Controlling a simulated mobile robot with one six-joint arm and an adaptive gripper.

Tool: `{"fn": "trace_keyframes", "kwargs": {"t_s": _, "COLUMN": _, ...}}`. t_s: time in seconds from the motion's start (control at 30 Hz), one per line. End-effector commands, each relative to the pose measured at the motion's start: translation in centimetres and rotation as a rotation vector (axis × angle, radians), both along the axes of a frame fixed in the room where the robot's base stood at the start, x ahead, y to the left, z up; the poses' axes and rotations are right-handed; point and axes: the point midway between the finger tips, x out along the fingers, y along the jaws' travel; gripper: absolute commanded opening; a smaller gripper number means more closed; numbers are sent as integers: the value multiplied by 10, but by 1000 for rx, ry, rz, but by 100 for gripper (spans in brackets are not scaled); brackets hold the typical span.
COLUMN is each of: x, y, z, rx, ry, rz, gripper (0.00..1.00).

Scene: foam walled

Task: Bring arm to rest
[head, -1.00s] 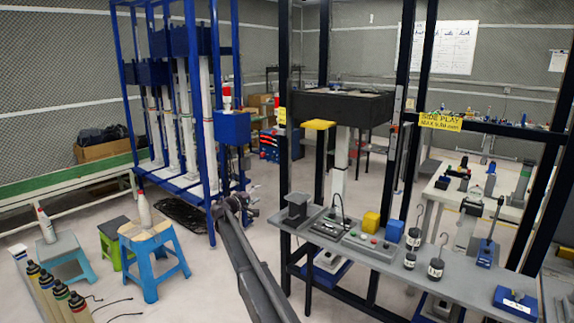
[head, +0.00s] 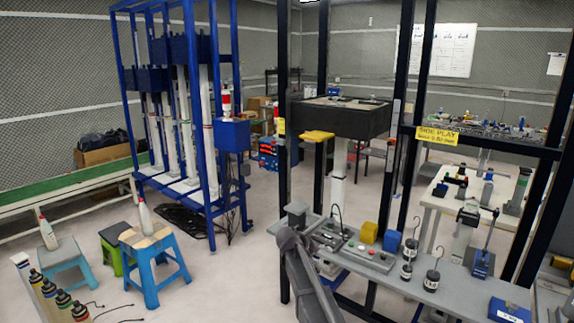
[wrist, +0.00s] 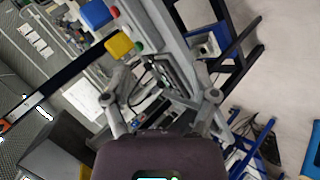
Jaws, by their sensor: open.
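My gripper shows in the wrist view (wrist: 163,100), with its two grey fingers spread apart and nothing between them. The grey bench (wrist: 165,35) with its small devices lies beyond the fingers. In the head view my dark arm rises from the bottom centre in front of the bench's left front part. The gripper itself cannot be made out there.
The grey bench (head: 430,293) holds a yellow block (head: 369,232), a blue block (head: 392,241) and black weights (head: 432,281). A black frame stands around it. A blue rack (head: 212,190) and blue stool (head: 153,262) stand left.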

Motion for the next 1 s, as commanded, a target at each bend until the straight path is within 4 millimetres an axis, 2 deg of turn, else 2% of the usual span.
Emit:
{"fn": "trace_keyframes", "kwargs": {"t_s": 0.03, "x": -30, "y": -15, "z": 1, "rx": 46, "ry": 24, "rz": -24, "gripper": 76}}
{"fn": "trace_keyframes", "kwargs": {"t_s": 0.23, "x": -117, "y": -45, "z": -9, "rx": 251, "ry": 127, "rz": -107, "gripper": 76}}
{"fn": "trace_keyframes", "kwargs": {"t_s": 0.5, "x": -238, "y": -58, "z": -11, "rx": 548, "ry": 256, "rz": -192, "gripper": 76}}
{"fn": "trace_keyframes", "kwargs": {"t_s": 0.6, "x": -273, "y": -57, "z": -9, "rx": 644, "ry": 292, "rz": -212, "gripper": 76}}
{"fn": "trace_keyframes", "kwargs": {"t_s": 0.7, "x": -298, "y": -54, "z": -6, "rx": 716, "ry": 320, "rz": -224, "gripper": 76}}
{"fn": "trace_keyframes", "kwargs": {"t_s": 0.8, "x": -312, "y": -50, "z": -4, "rx": 760, "ry": 335, "rz": -227, "gripper": 76}}
{"fn": "trace_keyframes", "kwargs": {"t_s": 1.0, "x": -317, "y": -48, "z": -4, "rx": 785, "ry": 344, "rz": -229, "gripper": 76}}
